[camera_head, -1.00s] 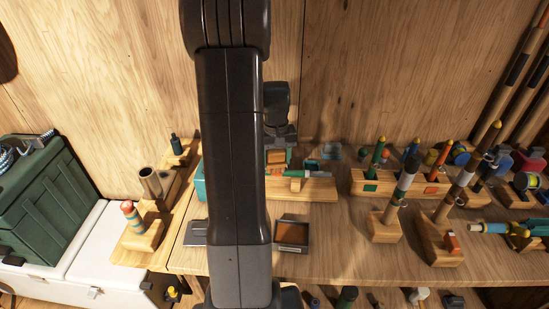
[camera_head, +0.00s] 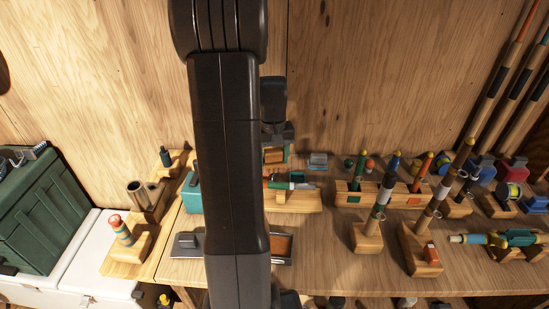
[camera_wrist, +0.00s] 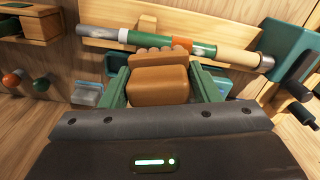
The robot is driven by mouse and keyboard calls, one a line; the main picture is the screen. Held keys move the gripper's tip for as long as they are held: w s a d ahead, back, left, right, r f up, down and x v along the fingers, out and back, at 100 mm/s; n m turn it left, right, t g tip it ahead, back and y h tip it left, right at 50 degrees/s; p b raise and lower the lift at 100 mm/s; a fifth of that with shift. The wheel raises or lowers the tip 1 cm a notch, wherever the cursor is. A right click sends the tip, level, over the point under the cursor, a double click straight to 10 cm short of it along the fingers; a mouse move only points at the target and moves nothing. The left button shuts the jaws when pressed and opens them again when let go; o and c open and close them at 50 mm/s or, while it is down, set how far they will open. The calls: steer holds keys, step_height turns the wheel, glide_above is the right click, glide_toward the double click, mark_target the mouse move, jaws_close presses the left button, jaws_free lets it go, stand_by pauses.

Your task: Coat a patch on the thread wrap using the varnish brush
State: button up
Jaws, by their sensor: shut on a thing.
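My gripper (camera_wrist: 158,92) is shut on the tan block-shaped handle of the varnish brush (camera_wrist: 157,85), between its green fingers. The brush's lobed brown end points at a rod piece lying across the wrist view.
A shallow tray with a brown surface (camera_head: 281,245) is partly behind my arm. A teal box (camera_head: 192,190) stands left of the rod stand. Upright rods in wooden blocks (camera_head: 366,239) and reels (camera_head: 509,191) crowd the right. Some bench surface between is clear.

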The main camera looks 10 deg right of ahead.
steer(key=shift+r+p, duration=0.6)
steer(key=shift+r, duration=0.6)
